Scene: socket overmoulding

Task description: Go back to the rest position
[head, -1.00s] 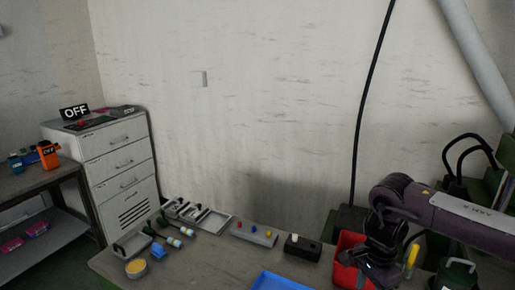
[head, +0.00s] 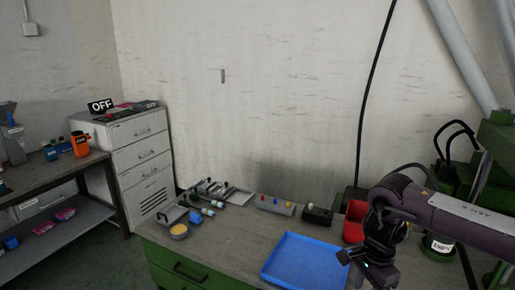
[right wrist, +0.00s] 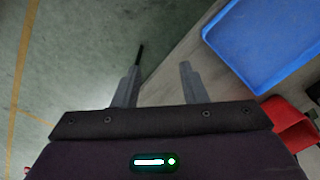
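My right arm comes in from the right in the head view. Its gripper (head: 357,266) hangs over the workbench (head: 232,236), beside the right edge of the blue tray (head: 306,262). In the right wrist view the two fingers of my right gripper (right wrist: 158,85) stand apart with nothing between them. Below them are the bench's edge and the floor. The blue tray also shows there (right wrist: 262,38) at upper right, and it looks empty. My left gripper is in neither view.
A red bin (head: 354,222) stands behind my right gripper. Tools (head: 207,208), a yellow round dish (head: 179,231) and a button box (head: 274,205) sit along the bench's back and left. A grey cabinet (head: 140,157) and side table (head: 55,178) stand left. The bench's front middle is clear.

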